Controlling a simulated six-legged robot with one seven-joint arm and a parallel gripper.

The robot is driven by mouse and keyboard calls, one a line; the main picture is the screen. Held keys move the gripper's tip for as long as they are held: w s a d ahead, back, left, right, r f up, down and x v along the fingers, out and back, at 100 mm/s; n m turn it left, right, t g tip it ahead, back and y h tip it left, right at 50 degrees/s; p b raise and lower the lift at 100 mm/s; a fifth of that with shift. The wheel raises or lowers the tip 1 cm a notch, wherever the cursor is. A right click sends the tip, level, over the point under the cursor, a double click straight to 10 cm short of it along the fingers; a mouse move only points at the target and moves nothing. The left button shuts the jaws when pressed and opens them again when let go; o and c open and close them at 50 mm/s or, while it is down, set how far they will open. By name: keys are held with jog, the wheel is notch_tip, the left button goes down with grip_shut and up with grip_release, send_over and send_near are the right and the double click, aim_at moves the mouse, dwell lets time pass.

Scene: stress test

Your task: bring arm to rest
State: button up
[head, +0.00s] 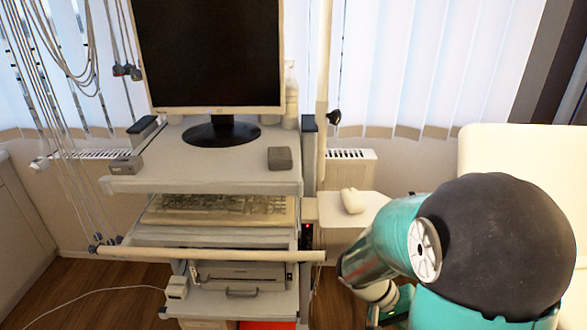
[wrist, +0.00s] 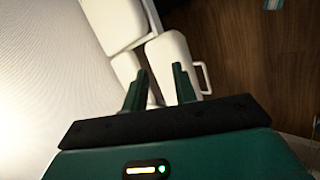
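My gripper (wrist: 160,68) shows in the wrist view with its two dark green fingers apart. It is open, and I see nothing held between the fingers. Past the fingers are white padded-looking pieces (wrist: 168,55); I cannot tell how far away they are. In the head view my teal and black arm (head: 385,240) is folded at the lower right, in front of a white padded surface. The gripper's fingers cannot be made out there.
A wheeled cart (head: 205,180) carries a monitor (head: 210,55), a keyboard (head: 215,205) and devices. Cables (head: 60,50) hang at the left. A white couch-like surface (head: 520,150) is at the right. Wooden floor (wrist: 240,50) shows right of the fingers in the wrist view.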

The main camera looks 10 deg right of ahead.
jog(key=s+a+r+n+t+y, duration=0.1)
jog(key=a+r+t+y, duration=0.3)
jog(key=a+r, duration=0.4)
jog(key=s+a+r+n+t+y, duration=0.1)
jog(key=a+r+n+t+y, duration=0.3)
jog(key=a+r+t, duration=0.2)
notch_tip(320, 180, up, 5)
jog(key=a, duration=0.2)
jog(key=shift+s+a+f, duration=0.15)
jog(key=shift+s+a, duration=0.2)
jog(key=shift+a, duration=0.05)
jog(key=shift+d, duration=0.1)
